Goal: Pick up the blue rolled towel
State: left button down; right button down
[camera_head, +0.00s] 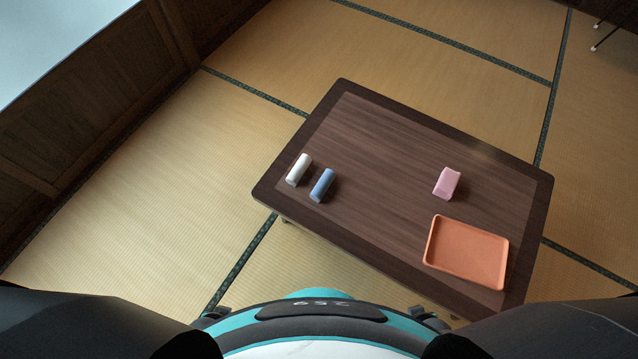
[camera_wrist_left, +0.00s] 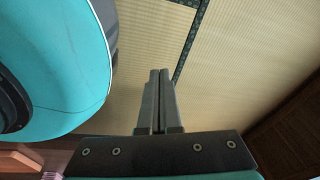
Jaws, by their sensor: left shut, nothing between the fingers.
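The blue rolled towel (camera_head: 322,185) lies on the low dark wooden table (camera_head: 385,165), near its left corner. A white rolled towel (camera_head: 299,169) lies just left of it, roughly parallel, with a narrow gap between them. My left gripper (camera_wrist_left: 160,75) shows in the left wrist view with its two fingers together and nothing between them. Tatami floor is behind its fingertips, and it is away from the towels. My right gripper is not in view.
A pink folded cloth (camera_head: 447,183) lies on the table's right half. An empty orange tray (camera_head: 431,240) lies at its near right corner. The middle of the tabletop is bare. Tatami floor (camera_head: 150,190) around the table is open, with a wooden wall (camera_head: 90,110) at left.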

aim_at(319, 190)
jog(key=i+j, duration=0.1)
jog(key=i+j+z, duration=0.2)
jog(key=j+z, duration=0.2)
jog(key=j, duration=0.2)
jog(key=i+j+z, duration=0.15)
jog(key=j, duration=0.2)
